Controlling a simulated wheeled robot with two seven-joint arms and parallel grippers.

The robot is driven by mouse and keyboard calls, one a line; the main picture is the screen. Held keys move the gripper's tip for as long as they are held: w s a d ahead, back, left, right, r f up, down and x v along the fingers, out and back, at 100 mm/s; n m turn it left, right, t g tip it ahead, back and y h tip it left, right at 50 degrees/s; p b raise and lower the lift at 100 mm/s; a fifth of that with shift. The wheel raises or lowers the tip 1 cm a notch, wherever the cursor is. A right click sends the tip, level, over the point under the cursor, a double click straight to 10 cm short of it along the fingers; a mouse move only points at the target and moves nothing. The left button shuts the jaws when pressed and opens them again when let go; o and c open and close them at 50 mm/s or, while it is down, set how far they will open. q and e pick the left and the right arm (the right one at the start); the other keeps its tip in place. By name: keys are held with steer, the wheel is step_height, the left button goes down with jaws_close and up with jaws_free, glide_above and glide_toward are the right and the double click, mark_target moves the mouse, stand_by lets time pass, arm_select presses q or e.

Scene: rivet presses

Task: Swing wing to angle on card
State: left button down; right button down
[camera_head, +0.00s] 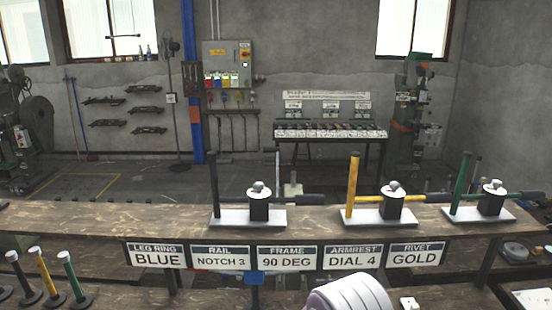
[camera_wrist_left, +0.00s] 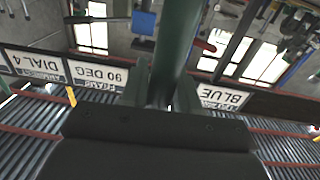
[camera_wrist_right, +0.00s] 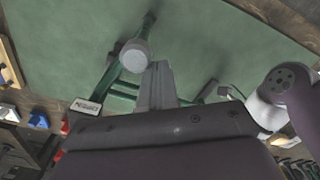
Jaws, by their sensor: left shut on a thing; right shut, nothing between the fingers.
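The card reading FRAME 90 DEG (camera_head: 287,257) hangs on the front of the shelf in the head view; it shows upside down in the left wrist view (camera_wrist_left: 96,75). In the left wrist view my left gripper (camera_wrist_left: 158,92) is shut on a dark green bar (camera_wrist_left: 182,35), which runs up out of the picture. In the right wrist view my right gripper (camera_wrist_right: 157,85) is shut and empty, close to a green frame (camera_wrist_right: 112,80) with a grey round knob (camera_wrist_right: 135,56). I cannot tell which part is the wing. Neither gripper shows in the head view.
Presses with a black (camera_head: 213,185), a yellow (camera_head: 352,185) and a green lever (camera_head: 461,182) stand on the shelf (camera_head: 120,218). Other cards read BLUE (camera_head: 156,255), NOTCH 3, DIAL 4 and GOLD. Capped rods (camera_head: 42,275) stand at lower left. A flat green surface (camera_wrist_right: 230,45) fills the right wrist view.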

steer(key=shift+s+d, duration=0.5)
steer(key=shift+d, duration=0.45)
steer(key=shift+s+d, duration=0.45)
steer(key=shift+d, duration=0.3)
steer(key=a, duration=0.2)
steer(key=shift+w+a, duration=0.1)
steer(key=shift+a, duration=0.2)
steer(key=shift+r, duration=0.1)
